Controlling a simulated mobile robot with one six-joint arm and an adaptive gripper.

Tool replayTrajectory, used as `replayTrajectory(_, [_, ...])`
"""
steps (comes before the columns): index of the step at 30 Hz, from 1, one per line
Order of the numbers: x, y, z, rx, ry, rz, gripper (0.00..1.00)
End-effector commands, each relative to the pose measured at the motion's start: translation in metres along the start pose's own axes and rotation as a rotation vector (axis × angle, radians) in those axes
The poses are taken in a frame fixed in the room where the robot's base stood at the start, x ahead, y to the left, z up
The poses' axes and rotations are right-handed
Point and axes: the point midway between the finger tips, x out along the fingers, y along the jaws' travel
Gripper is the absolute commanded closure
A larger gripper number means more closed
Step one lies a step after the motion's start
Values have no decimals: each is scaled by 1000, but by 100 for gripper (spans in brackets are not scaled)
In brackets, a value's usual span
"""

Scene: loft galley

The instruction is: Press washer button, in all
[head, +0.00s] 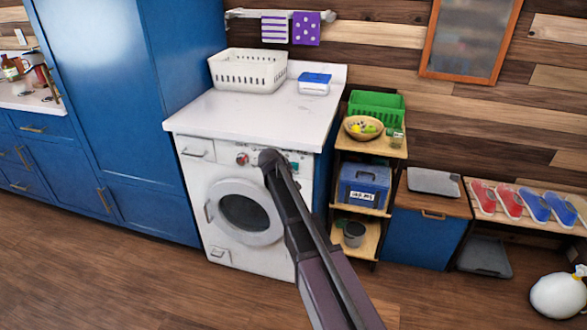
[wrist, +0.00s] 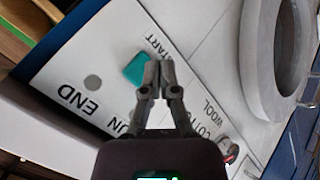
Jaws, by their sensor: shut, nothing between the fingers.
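The white washer (head: 222,240) stands under the counter, with its round door (head: 244,212) closed and a red-centred knob (head: 242,159) on its panel. My gripper (head: 268,157) reaches to that panel, and my arm hides part of the washer's right side. In the wrist view, a teal button (wrist: 136,69) sits on the white panel beside the word START. My shut, empty gripper (wrist: 160,66) has its fingertips right at the button's right edge in that picture. I cannot tell whether they touch it.
A white basket (head: 248,72) and a blue-and-white box (head: 314,84) stand on the counter (head: 240,118). A shelf (head: 395,150) with a green crate (head: 376,105) is to the right. Open wooden floor (head: 130,275) lies in front. A white bag (head: 557,296) rests at right.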

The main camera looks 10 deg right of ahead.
Motion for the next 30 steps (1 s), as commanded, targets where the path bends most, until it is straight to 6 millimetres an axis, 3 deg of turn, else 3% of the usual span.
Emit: replayTrajectory(30, [7,5,-5,0,0,0,100])
